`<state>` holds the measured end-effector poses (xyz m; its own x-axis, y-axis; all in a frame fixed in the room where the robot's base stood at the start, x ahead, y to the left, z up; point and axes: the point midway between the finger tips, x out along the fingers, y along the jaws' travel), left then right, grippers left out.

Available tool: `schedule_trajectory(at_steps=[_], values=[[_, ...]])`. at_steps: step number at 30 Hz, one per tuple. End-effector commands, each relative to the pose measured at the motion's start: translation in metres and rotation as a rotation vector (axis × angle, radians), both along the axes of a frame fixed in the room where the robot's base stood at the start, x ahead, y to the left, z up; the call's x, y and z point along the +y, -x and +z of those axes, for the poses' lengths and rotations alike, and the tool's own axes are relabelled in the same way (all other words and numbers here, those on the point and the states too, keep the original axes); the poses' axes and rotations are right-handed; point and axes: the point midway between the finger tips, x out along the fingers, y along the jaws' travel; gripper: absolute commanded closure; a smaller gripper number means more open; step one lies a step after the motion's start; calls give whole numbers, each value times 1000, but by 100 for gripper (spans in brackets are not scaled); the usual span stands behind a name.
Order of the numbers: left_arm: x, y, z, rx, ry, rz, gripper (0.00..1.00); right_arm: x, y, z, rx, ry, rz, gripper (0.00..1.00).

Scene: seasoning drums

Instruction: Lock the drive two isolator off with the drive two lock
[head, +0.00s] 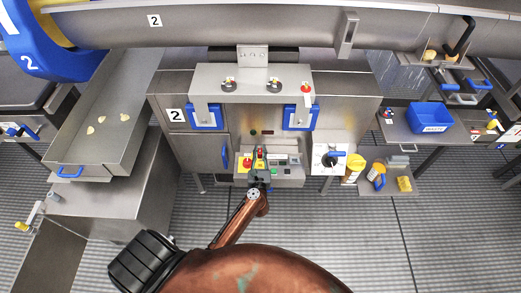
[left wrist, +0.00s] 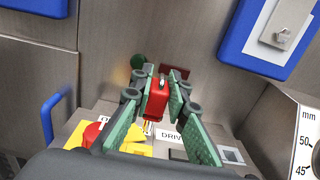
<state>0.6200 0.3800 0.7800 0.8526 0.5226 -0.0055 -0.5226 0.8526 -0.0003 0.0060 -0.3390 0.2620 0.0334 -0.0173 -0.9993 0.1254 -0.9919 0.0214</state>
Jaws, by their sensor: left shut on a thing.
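My left gripper (head: 259,174) is over the control panel (head: 288,180) on the front of the machine. In the left wrist view its green-padded fingers (left wrist: 155,100) are shut on a red padlock (left wrist: 158,98), whose metal shackle shows at the top. A red knob on a yellow plate (left wrist: 92,134) sits on the panel left of the lock; it also shows in the head view (head: 243,163). A partly covered label reading "DRIV" (left wrist: 172,135) lies just beyond the fingers. I cannot tell whether the lock touches the panel. My right gripper is not in view.
A white box with a black knob (head: 332,159) stands right of the panel. A side shelf (head: 370,190) holds yellow-lidded containers and a sponge. A sloping tray (head: 85,135) is at left, a blue bin (head: 430,118) at right.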

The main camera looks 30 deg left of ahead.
Motion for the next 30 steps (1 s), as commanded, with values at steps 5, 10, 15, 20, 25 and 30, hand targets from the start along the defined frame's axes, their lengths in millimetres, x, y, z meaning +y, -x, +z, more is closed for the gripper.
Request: schedule_trajectory(at_steps=[5, 10, 15, 20, 25, 30], values=[[0, 0, -22, 3, -1, 0, 100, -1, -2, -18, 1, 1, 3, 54], [0, 0, -35, 1, 0, 0, 100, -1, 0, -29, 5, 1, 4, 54], [0, 0, -40, 0, -1, 0, 100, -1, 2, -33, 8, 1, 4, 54], [0, 0, -39, -1, -1, 0, 100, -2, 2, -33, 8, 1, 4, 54], [0, 0, -39, -1, -1, 0, 100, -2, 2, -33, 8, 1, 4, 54], [0, 0, -39, -1, -1, 0, 100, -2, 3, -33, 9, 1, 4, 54]])
